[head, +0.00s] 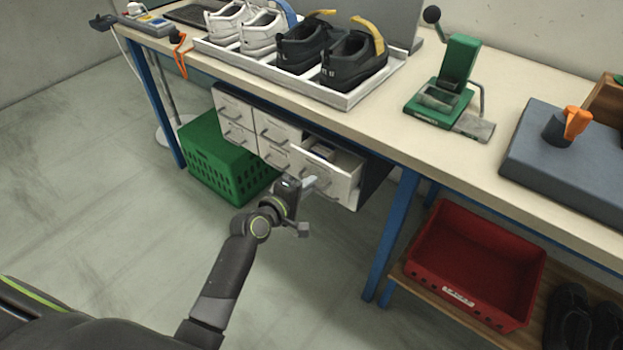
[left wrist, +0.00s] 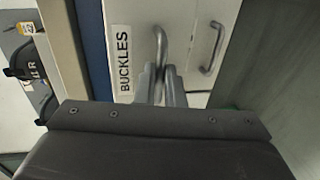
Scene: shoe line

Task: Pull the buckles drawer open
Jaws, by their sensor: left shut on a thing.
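The buckles drawer (head: 345,190) is the upper right drawer of a white drawer unit under the bench. It stands pulled out, with its open top and something small and dark inside showing. In the left wrist view its white front carries a BUCKLES label (left wrist: 124,60) beside a grey bar handle (left wrist: 160,42). My left gripper (head: 308,184) is at the drawer's front, and its fingers (left wrist: 161,84) are shut on that handle. The fingers hide part of the handle. My right gripper is in neither view.
Other closed drawers (head: 235,115) sit left of the open one. A green crate (head: 215,165) stands on the floor beside the unit. A blue bench leg (head: 392,240) and a red crate (head: 470,265) on a low shelf are to the right. The floor before the drawer is clear.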

